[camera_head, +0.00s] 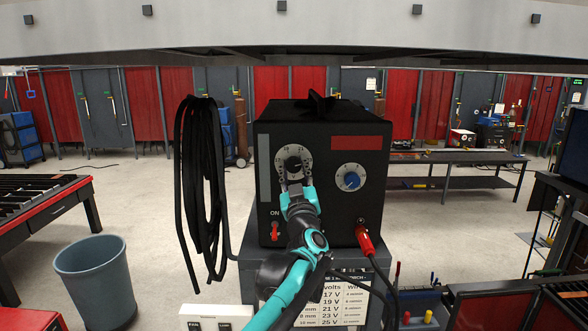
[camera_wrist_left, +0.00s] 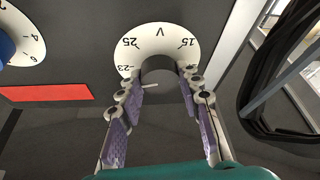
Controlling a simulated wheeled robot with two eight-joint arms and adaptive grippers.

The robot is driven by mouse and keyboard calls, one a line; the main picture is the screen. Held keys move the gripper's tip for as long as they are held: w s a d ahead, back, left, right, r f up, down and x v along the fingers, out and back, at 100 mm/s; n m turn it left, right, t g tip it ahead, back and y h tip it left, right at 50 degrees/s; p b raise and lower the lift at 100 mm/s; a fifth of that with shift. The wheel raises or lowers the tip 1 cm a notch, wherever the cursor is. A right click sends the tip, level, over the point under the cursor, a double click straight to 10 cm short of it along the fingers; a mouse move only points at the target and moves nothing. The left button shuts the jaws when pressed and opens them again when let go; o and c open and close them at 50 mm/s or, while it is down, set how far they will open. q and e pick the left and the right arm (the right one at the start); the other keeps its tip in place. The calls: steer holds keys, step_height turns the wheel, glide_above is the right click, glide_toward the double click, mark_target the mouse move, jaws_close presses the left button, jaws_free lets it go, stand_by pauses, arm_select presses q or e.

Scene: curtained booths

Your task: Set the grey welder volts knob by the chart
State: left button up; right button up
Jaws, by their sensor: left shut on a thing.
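The black welder (camera_head: 330,215) stands in the middle of the head view. Its grey volts knob (camera_head: 293,164) sits on a white dial at upper left. In the left wrist view the knob (camera_wrist_left: 159,69) appears upside down, with 15, V, 25 and 23 readable on the dial (camera_wrist_left: 160,40). My left gripper (camera_head: 293,182) is shut on the knob, a finger on either side. My right gripper is out of view.
A blue knob (camera_head: 349,178) on another dial sits right of the volts knob. A red ON switch (camera_head: 275,232) and a red cable plug (camera_head: 366,240) are below. Coiled black cable (camera_head: 203,180) hangs at left. A grey bin (camera_head: 95,280) stands on the floor.

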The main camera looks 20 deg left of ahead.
arm_select(q)
steer(key=n+g+y, duration=0.1)
steer(key=n, duration=0.2)
steer(key=n+g+y, duration=0.1)
steer(key=n, duration=0.2)
steer(key=shift+r, duration=0.1)
steer(key=shift+d+n+g+y+p, duration=0.1)
steer(key=shift+n+g+y+p, duration=0.45)
steer(key=shift+n, duration=1.05)
steer(key=shift+n+g+y+p, duration=0.2)
steer(key=shift+n+g, duration=0.55)
steer(key=shift+n, duration=0.85)
steer(key=o, duration=1.2)
steer(key=shift+c, duration=0.2)
steer(key=v, duration=1.2)
